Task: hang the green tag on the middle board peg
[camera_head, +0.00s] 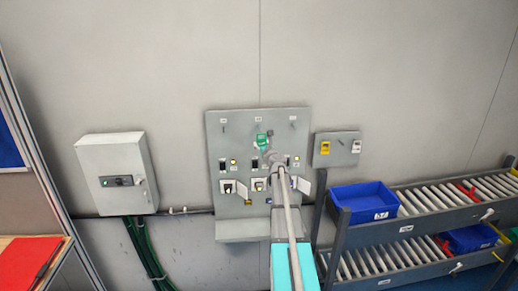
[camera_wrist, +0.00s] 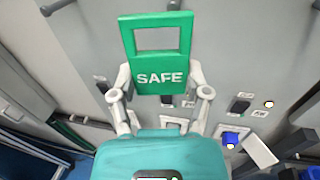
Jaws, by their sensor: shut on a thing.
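The green SAFE tag (camera_wrist: 158,62) stands upright in the wrist view, with a rectangular opening near its top. My gripper (camera_wrist: 160,86) is shut on the tag's lower part, one finger at each side. In the head view the tag (camera_head: 261,142) shows just above my gripper (camera_head: 272,156), in front of the grey board (camera_head: 232,150). The middle board peg (camera_head: 258,127) appears just above the tag; I cannot tell whether they touch.
Switches and small open covers (camera_head: 240,188) sit lower on the board. A small side panel (camera_head: 337,149) holds a yellow tag (camera_head: 325,148) and a white tag (camera_head: 356,147). A grey box (camera_head: 118,172) is at left. A roller rack (camera_head: 420,198) with a blue bin (camera_head: 364,201) is at right.

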